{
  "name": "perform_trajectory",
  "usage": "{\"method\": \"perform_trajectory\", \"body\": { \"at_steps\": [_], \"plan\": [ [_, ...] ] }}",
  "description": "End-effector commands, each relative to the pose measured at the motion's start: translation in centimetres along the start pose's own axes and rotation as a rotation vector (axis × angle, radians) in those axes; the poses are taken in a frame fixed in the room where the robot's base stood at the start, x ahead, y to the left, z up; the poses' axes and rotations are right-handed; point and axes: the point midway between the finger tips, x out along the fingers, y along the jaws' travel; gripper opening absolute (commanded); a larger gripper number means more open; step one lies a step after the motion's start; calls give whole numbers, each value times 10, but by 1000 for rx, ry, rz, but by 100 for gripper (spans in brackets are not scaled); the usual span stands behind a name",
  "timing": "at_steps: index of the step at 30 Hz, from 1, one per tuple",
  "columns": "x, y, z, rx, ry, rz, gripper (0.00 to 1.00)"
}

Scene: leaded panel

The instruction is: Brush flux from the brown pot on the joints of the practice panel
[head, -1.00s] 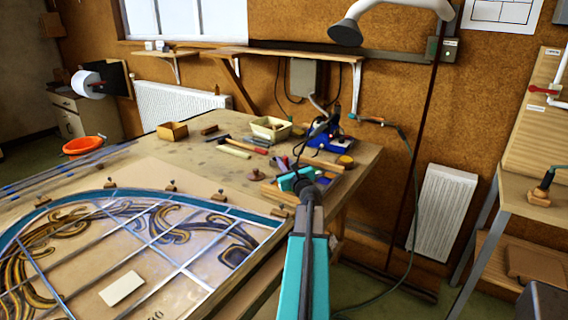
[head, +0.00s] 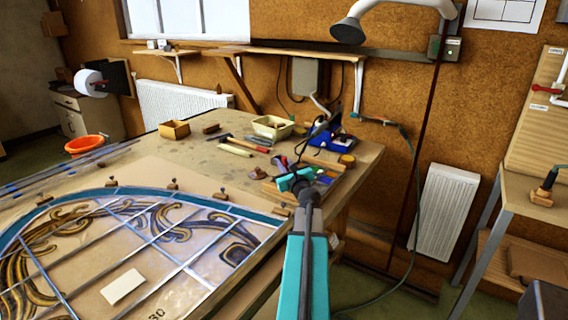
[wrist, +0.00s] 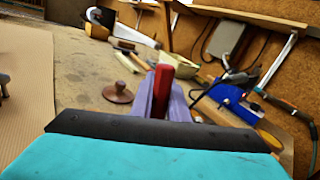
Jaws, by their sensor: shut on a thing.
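The practice panel (head: 145,240), blue-edged with grey lead lines and brown scrolls, lies flat at the front left of the bench. A small round brown thing with a knob (head: 257,174), likely the flux pot, stands right of its far edge; it also shows in the wrist view (wrist: 118,92). My teal gripper (head: 281,164) is near the right end of the bench, right of the pot. In the wrist view its purple-grey fingers (wrist: 162,97) are shut on a red-handled tool (wrist: 163,76). The tool's working end is hidden, so I cannot tell whether it is the brush.
A white card (head: 122,287) lies on the panel and small wooden blocks (head: 173,184) line its edge. A cream tray (head: 272,127), a hammer (head: 250,145) and a blue soldering stand (head: 330,140) are farther back.

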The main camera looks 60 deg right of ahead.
Motion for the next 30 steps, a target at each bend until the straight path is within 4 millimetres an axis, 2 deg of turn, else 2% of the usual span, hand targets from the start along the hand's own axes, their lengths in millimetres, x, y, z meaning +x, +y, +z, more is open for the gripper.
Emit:
{"method": "perform_trajectory", "body": {
  "at_steps": [13, 30],
  "plan": [
    [0, 0, 0, 0, 0, 0, 0],
    [9, -12, -3, 0, 0, 0, 0]
  ]
}}
